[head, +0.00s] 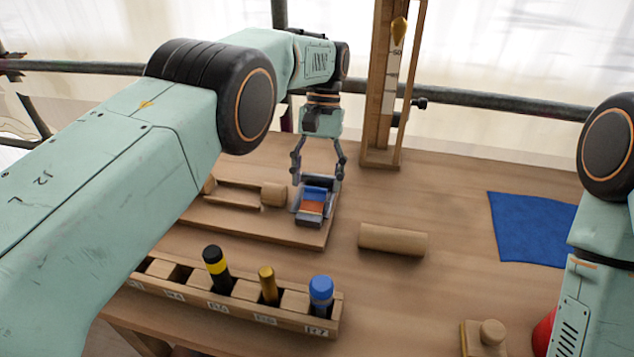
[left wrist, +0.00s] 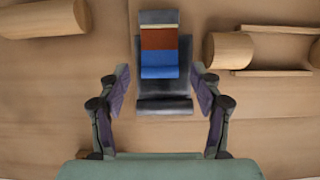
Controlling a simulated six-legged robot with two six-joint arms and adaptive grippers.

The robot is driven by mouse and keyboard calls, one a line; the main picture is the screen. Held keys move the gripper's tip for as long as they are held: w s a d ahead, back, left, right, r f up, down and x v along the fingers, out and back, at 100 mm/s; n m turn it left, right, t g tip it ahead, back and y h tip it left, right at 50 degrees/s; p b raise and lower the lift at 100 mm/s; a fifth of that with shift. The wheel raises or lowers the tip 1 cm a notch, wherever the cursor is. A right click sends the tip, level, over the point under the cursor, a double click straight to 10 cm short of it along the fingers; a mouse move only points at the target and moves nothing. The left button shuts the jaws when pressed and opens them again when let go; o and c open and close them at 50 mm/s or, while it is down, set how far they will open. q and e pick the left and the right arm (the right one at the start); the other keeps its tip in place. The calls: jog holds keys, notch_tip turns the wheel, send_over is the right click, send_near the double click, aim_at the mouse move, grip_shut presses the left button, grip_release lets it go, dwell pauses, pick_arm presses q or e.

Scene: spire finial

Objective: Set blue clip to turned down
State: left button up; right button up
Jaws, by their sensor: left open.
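The blue clip (head: 315,193) sits at the right end of a wooden board (head: 240,224), in a dark grey holder (head: 310,219). In the left wrist view the blue clip (left wrist: 159,62) shows as a blue band beside a red-brown band, with grey parts at both ends. My left gripper (head: 318,174) is open and points down over the clip. In the left wrist view its fingers (left wrist: 160,92) stand apart on either side of the grey holder, and nothing is between them but the clip and holder below. My right gripper is out of view.
A wooden cylinder (head: 392,239) lies right of the board. A rack (head: 330,318) with several tools stands in front. A wooden frame with a plumb bob (head: 398,30) rises behind. A blue cloth (head: 530,228) lies at right. My right arm is at the right edge.

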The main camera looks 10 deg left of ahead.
pick_arm(q)
notch_tip(320, 180, up, 8)
jog(key=shift+s, duration=0.1)
dwell(0.4)
